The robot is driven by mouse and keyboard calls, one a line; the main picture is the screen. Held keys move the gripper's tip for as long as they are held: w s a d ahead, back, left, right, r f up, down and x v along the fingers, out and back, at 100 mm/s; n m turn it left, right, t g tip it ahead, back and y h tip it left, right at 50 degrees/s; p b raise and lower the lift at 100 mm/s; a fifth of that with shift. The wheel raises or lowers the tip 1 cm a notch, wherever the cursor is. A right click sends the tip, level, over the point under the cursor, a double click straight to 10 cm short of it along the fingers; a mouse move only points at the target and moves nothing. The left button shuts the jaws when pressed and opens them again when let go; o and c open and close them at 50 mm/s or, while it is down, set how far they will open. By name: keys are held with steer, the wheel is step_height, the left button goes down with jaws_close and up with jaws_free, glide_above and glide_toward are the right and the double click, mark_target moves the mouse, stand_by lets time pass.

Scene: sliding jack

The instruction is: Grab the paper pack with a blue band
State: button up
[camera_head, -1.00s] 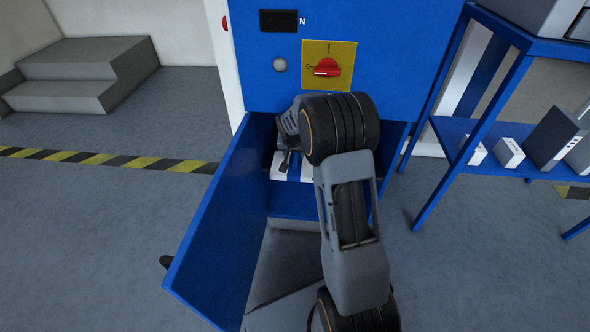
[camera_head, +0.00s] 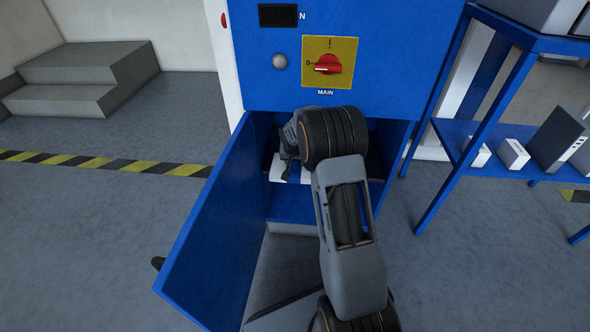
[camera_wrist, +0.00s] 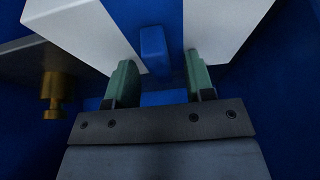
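The paper pack, white with a blue band, lies inside the open blue compartment; a white part of it (camera_head: 277,168) shows in the head view beside my gripper. In the wrist view its white part (camera_wrist: 225,25) fills the upper area, with blue between the two white parts. My gripper (camera_wrist: 160,70) is open, its two greenish fingers apart. The fingertips are close to the pack's lower edges, one on each side of the blue middle. Whether they touch it I cannot tell. In the head view my gripper (camera_head: 288,155) is partly hidden by my wrist.
A blue door (camera_head: 205,245) stands open at the compartment's left. A red rotary switch (camera_head: 328,64) sits on the cabinet above. A brass-coloured knob (camera_wrist: 54,92) shows at left in the wrist view. A blue shelf (camera_head: 460,130) with several boxes stands right.

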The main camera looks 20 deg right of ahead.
jaws_close()
steer(key=shift+r, duration=0.1)
stand_by(0.4)
